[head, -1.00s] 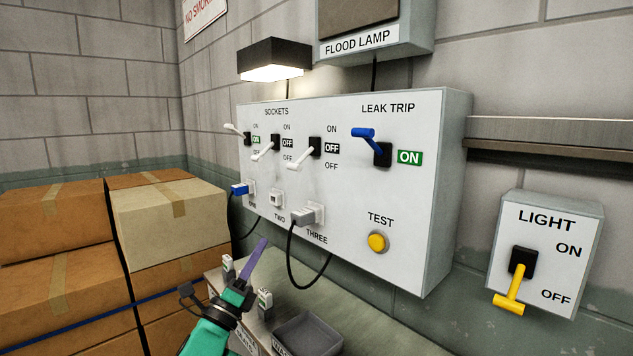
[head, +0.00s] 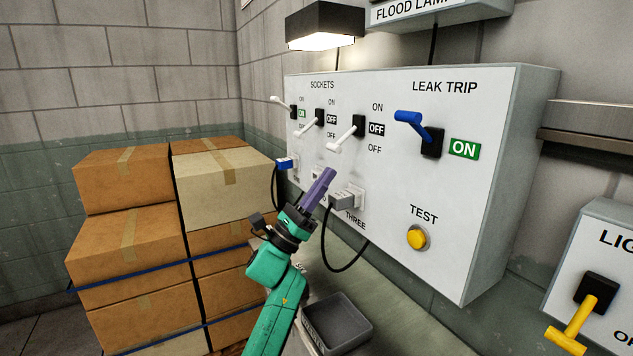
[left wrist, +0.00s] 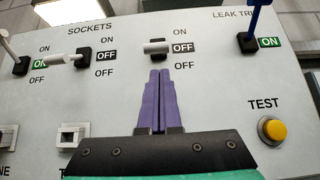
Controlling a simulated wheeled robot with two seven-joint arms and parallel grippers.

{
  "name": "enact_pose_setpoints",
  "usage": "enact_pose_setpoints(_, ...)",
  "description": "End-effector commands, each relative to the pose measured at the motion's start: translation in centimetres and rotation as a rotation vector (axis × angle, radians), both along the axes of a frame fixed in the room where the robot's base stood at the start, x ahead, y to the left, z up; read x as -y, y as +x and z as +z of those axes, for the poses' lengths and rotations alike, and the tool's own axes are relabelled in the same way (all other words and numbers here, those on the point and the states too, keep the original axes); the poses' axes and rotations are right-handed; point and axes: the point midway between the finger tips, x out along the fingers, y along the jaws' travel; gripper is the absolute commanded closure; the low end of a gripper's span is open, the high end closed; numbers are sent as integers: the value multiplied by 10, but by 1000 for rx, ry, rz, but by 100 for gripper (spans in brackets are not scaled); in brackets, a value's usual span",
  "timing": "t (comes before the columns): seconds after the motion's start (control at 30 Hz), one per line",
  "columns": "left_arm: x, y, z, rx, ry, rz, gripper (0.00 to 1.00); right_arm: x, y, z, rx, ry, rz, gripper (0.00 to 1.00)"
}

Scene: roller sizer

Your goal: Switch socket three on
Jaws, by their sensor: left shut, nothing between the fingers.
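The socket three switch (head: 347,134) has a white lever that points down, and its label reads OFF; it also shows in the left wrist view (left wrist: 157,48). The plug of socket three (head: 346,199), grey with a black cord, sits in its outlet below. My left gripper (head: 330,172) is shut and empty, its purple fingers pointing up in front of the panel, below and left of the switch lever and apart from it. In the left wrist view the fingertips (left wrist: 159,72) are just under the lever. My right gripper is not in view.
The panel (head: 470,200) also holds the socket one switch (head: 284,103) at ON, the socket two switch (head: 310,126) at OFF, the blue leak trip lever (head: 412,121) at ON and a yellow test button (head: 417,238). Boxes (head: 125,245) stand left; a grey tray (head: 337,325) lies below.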

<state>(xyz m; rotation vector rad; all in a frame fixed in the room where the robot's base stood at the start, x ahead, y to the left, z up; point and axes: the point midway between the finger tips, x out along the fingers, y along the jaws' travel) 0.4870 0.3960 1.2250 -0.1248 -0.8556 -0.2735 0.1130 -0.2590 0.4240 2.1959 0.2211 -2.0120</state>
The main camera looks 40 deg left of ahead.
Motion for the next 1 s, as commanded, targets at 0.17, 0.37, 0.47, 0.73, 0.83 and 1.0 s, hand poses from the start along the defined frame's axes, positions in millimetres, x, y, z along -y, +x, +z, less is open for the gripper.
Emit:
enact_pose_setpoints(0.17,6,20,31,1,-2,-2,100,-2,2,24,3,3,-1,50)
enact_pose_setpoints(0.37,9,29,36,0,-1,-1,100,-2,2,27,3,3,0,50)
enact_pose_setpoints(0.47,9,29,35,0,-1,-1,100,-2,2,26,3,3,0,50)
enact_pose_setpoints(0.73,9,29,36,-6,2,0,100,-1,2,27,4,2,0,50)
enact_pose_setpoints(0.83,8,31,37,-21,6,0,100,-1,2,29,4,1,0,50)
enact_pose_setpoints(1.0,8,34,38,-52,15,-1,100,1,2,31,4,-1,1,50)
